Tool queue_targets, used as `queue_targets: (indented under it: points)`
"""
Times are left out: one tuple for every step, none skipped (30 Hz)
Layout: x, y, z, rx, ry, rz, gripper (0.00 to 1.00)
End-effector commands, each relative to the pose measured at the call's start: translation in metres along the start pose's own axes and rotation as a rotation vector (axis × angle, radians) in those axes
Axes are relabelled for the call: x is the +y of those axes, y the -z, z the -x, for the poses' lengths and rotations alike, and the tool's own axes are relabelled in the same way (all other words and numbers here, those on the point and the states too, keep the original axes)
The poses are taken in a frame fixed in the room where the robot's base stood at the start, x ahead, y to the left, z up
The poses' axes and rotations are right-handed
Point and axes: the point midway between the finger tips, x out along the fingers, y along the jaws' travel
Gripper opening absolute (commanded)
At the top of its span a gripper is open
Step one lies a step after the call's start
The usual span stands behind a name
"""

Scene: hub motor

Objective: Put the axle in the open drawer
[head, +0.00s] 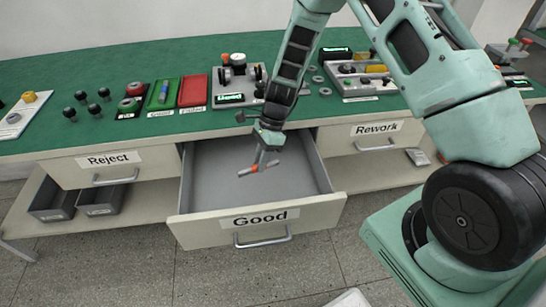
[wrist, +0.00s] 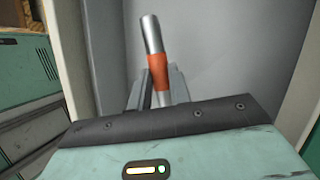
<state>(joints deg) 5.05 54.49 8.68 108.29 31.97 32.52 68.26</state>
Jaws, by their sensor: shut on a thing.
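The axle (wrist: 151,36) is a thin silver rod with an orange band. In the wrist view my gripper (wrist: 158,92) is shut on it near the orange band. In the head view my gripper (head: 262,161) points down over the open drawer (head: 328,203), labelled Good, and the axle (head: 272,163) sits tilted at its fingertips. The drawer is pulled out and its visible grey floor looks empty. I cannot tell whether the axle touches the drawer floor.
The closed Reject drawer (head: 110,168) is on the left and the closed Rework drawer (head: 371,136) on the right. The green worktop (head: 50,125) above holds black-knobbed parts, a green tray (head: 162,94), a red tray (head: 193,90) and grey fixtures. Grey bins (head: 100,201) stand on the lower shelf.

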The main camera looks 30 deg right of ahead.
Motion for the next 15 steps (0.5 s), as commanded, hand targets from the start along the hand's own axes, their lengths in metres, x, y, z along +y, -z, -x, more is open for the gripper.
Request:
queue_targets:
  points:
    - [-0.005,0.003,-0.016,-0.020,0.021,-0.072,0.00]
    - [-0.007,0.002,-0.020,-0.029,0.033,-0.107,0.00]
    - [-0.009,0.001,-0.024,-0.038,0.044,-0.146,0.00]
    - [-0.010,0.001,-0.026,-0.044,0.052,-0.171,0.00]
    - [-0.011,0.000,-0.028,-0.049,0.057,-0.189,0.00]
    - [-0.012,0.000,-0.030,-0.053,0.064,-0.207,0.00]
    - [-0.013,-0.001,-0.031,-0.056,0.067,-0.217,0.00]
    - [-0.013,-0.001,-0.031,-0.057,0.069,-0.223,0.00]
    - [-0.013,-0.001,-0.032,-0.058,0.071,-0.228,0.00]
    - [-0.013,-0.001,-0.033,-0.059,0.071,-0.229,0.00]
    - [-0.014,0.000,-0.034,-0.058,0.072,-0.229,0.00]
    - [-0.014,0.000,-0.035,-0.058,0.071,-0.228,0.00]
    - [-0.014,0.001,-0.036,-0.058,0.071,-0.227,0.00]
    - [-0.015,0.002,-0.038,-0.058,0.071,-0.227,0.00]
    - [-0.015,0.003,-0.040,-0.058,0.071,-0.226,0.00]
